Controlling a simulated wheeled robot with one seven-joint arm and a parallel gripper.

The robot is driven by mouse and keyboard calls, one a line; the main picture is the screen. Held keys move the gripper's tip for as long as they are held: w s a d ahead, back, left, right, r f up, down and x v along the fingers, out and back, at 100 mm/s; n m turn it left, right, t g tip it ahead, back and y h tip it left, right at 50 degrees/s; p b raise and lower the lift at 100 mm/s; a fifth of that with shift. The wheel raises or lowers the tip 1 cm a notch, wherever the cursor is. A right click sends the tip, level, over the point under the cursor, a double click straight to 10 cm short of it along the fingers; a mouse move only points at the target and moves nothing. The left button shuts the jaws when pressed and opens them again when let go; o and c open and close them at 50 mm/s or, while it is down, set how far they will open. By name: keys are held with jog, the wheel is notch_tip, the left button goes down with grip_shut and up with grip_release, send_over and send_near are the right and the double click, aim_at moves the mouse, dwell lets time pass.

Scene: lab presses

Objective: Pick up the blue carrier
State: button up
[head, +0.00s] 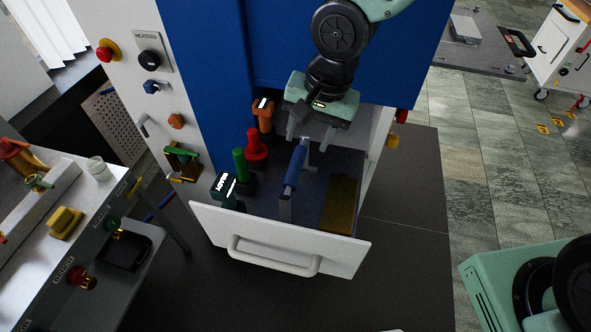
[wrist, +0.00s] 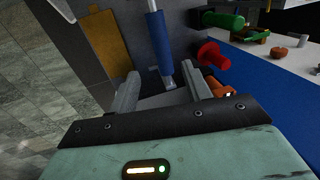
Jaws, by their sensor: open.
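The blue carrier (head: 295,168) is a blue cylindrical grip with metallic ends, in the open drawer (head: 212,222) of the press. In the wrist view its blue grip (wrist: 158,42) runs down toward the gap between the fingers. My gripper (head: 313,140) is over the back of the drawer, pointing down, with its fingers apart. In the wrist view my gripper (wrist: 160,90) is open, and the lower metal end of the carrier shows between or just beyond the fingertips. I cannot tell whether they touch it.
In the drawer, a red piece (head: 256,148), a green piece (head: 240,164), an orange piece (head: 263,114) and a dark device (head: 225,187) stand left of the carrier. A yellow-brown block (head: 340,203) lies right. The blue press front (head: 205,75) rises behind. A workbench (head: 75,240) stands left.

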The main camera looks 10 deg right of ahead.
aim_at(297, 162)
jog(key=f, duration=0.2)
jog(key=a+f, duration=0.1)
jog(key=f, duration=0.1)
jog(key=shift+w+f, duration=0.15)
jog(key=shift+f, duration=0.1)
jog(key=shift+a+f+p, duration=0.2)
jog(key=shift+a+f, duration=0.05)
jog(key=shift+f, duration=0.6)
jog(key=shift+a+f+p, duration=0.2)
jog(key=shift+a+f, duration=0.05)
jog(key=shift+f, duration=0.6)
jog(key=shift+a+f+p, duration=0.2)
jog(key=shift+a+f, duration=0.05)
jog(key=shift+f, duration=0.6)
grip_shut()
